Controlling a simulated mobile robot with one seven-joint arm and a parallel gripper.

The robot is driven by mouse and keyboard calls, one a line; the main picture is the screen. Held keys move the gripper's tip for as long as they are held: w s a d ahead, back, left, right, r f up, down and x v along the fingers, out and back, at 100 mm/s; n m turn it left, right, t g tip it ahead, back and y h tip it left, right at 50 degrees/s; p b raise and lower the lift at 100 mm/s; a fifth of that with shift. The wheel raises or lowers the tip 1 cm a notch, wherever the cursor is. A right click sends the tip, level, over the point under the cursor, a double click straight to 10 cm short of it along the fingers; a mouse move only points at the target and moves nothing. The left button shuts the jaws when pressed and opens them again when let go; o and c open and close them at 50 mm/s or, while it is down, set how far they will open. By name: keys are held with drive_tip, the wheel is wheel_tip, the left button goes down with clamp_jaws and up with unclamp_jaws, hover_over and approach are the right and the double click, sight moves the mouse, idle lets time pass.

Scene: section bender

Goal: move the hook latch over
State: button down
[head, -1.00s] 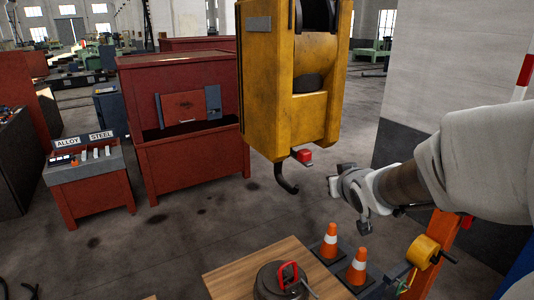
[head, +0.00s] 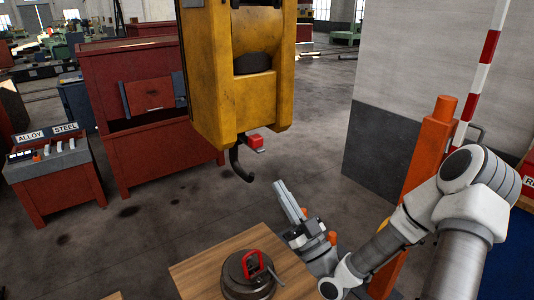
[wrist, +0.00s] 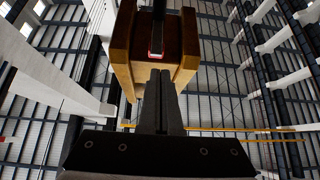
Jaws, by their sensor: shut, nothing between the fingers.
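A yellow hoist block (head: 235,85) hangs in the upper middle of the head view. A dark hook (head: 238,165) curves down from its underside. A small red block (head: 255,142), which looks like the hook latch, sits at the underside just right of the hook's top. It shows as a small red patch in the wrist view (wrist: 156,54), beyond my fingertips. My gripper (head: 279,186) is shut and empty, below and to the right of the red block, with a visible gap. Its fingers point up toward the block, also in the wrist view (wrist: 160,74).
A wooden table (head: 196,269) below carries a round dark weight (head: 236,278) with a red handle (head: 251,264). An orange post (head: 428,150) and a grey wall (head: 384,75) stand to the right. Red cabinets (head: 150,140) stand behind on the left.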

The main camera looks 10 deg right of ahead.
sight(261, 143)
drive_tip(key=shift+m+t, duration=0.4)
drive_tip(key=shift+t, duration=0.2)
drive_tip(key=x, duration=0.3)
drive_tip(key=p+x, duration=0.1)
drive_tip(key=x, duration=0.2)
drive_tip(key=p+x, duration=0.1)
drive_tip(key=x, duration=0.2)
drive_tip(key=shift+w+d+r, duration=0.15)
drive_tip(key=shift+d+r, duration=0.15)
drive_tip(key=shift+r, duration=0.2)
